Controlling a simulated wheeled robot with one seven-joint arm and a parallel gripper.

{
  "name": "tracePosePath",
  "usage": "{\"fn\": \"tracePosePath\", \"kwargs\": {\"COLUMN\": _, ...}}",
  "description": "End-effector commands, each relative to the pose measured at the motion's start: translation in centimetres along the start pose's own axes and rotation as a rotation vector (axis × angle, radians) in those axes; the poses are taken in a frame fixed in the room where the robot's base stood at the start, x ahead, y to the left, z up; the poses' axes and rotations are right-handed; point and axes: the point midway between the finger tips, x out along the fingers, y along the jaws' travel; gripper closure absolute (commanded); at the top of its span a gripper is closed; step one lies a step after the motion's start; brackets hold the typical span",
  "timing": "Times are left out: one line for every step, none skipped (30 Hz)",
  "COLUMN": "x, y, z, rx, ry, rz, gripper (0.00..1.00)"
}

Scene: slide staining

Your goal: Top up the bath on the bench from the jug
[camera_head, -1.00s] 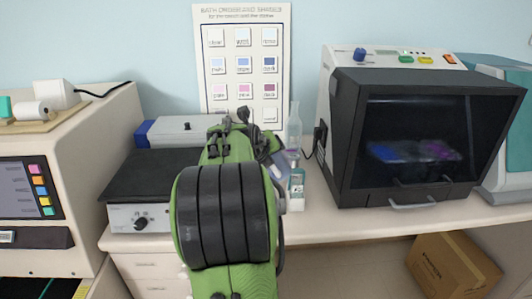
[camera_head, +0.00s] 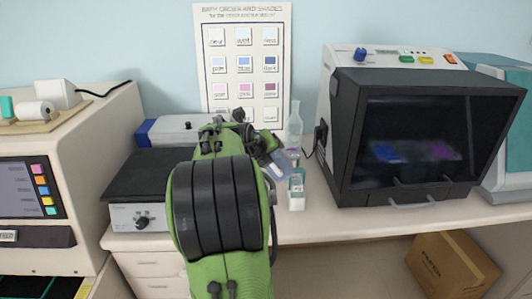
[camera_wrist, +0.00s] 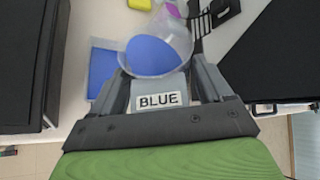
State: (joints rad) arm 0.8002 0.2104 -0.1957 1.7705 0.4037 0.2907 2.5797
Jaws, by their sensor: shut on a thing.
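My gripper (camera_wrist: 162,82) is shut on a clear jug (camera_wrist: 178,48) with a "BLUE" label and blue liquid inside.
A dark-fronted cabinet (camera_head: 425,135) is at right, a black-topped hotplate (camera_head: 150,180) at left. Bench front at right is clear.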

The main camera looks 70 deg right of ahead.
Motion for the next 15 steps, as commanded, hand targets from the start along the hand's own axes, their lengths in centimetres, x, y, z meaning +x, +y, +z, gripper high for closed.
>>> {"fn": "tracePosePath", "kwargs": {"x": -0.04, "y": -0.05, "z": 0.08, "rx": -0.002, "ry": 0.0, "rz": -0.002, "gripper": 0.65}}
{"fn": "tracePosePath", "kwargs": {"x": -0.03, "y": -0.03, "z": 0.09, "rx": -0.006, "ry": 0.002, "rz": -0.003, "gripper": 0.65}}
{"fn": "tracePosePath", "kwargs": {"x": -0.01, "y": -0.01, "z": 0.11, "rx": -0.014, "ry": 0.007, "rz": -0.007, "gripper": 0.65}}
{"fn": "tracePosePath", "kwargs": {"x": 0.0, "y": 0.0, "z": 0.13, "rx": -0.022, "ry": 0.012, "rz": -0.01, "gripper": 0.65}}
{"fn": "tracePosePath", "kwargs": {"x": 0.0, "y": 0.03, "z": 0.16, "rx": -0.031, "ry": 0.018, "rz": -0.013, "gripper": 0.65}}
{"fn": "tracePosePath", "kwargs": {"x": 0.0, "y": 0.09, "z": 0.22, "rx": -0.044, "ry": 0.025, "rz": -0.018, "gripper": 0.65}}
{"fn": "tracePosePath", "kwargs": {"x": 0.0, "y": 0.09, "z": 0.23, "rx": -0.054, "ry": 0.032, "rz": -0.023, "gripper": 0.65}}
{"fn": "tracePosePath", "kwargs": {"x": 0.01, "y": 0.12, "z": 0.23, "rx": -0.065, "ry": 0.038, "rz": -0.027, "gripper": 0.65}}
{"fn": "tracePosePath", "kwargs": {"x": 0.05, "y": 0.14, "z": 0.2, "rx": -0.075, "ry": 0.045, "rz": -0.032, "gripper": 0.65}}
{"fn": "tracePosePath", "kwargs": {"x": 0.06, "y": 0.14, "z": 0.18, "rx": -0.08, "ry": 0.049, "rz": -0.035, "gripper": 0.65}}
{"fn": "tracePosePath", "kwargs": {"x": 0.07, "y": 0.15, "z": 0.16, "rx": -0.083, "ry": 0.051, "rz": -0.037, "gripper": 0.65}}
{"fn": "tracePosePath", "kwargs": {"x": 0.09, "y": 0.16, "z": 0.13, "rx": -0.085, "ry": 0.052, "rz": -0.037, "gripper": 0.65}}
{"fn": "tracePosePath", "kwargs": {"x": 0.1, "y": 0.16, "z": 0.11, "rx": -0.084, "ry": 0.052, "rz": -0.037, "gripper": 0.65}}
{"fn": "tracePosePath", "kwargs": {"x": 0.1, "y": 0.16, "z": 0.1, "rx": -0.084, "ry": 0.052, "rz": -0.037, "gripper": 0.65}}
{"fn": "tracePosePath", "kwargs": {"x": 0.11, "y": 0.17, "z": 0.1, "rx": -0.084, "ry": 0.052, "rz": -0.037, "gripper": 0.65}}
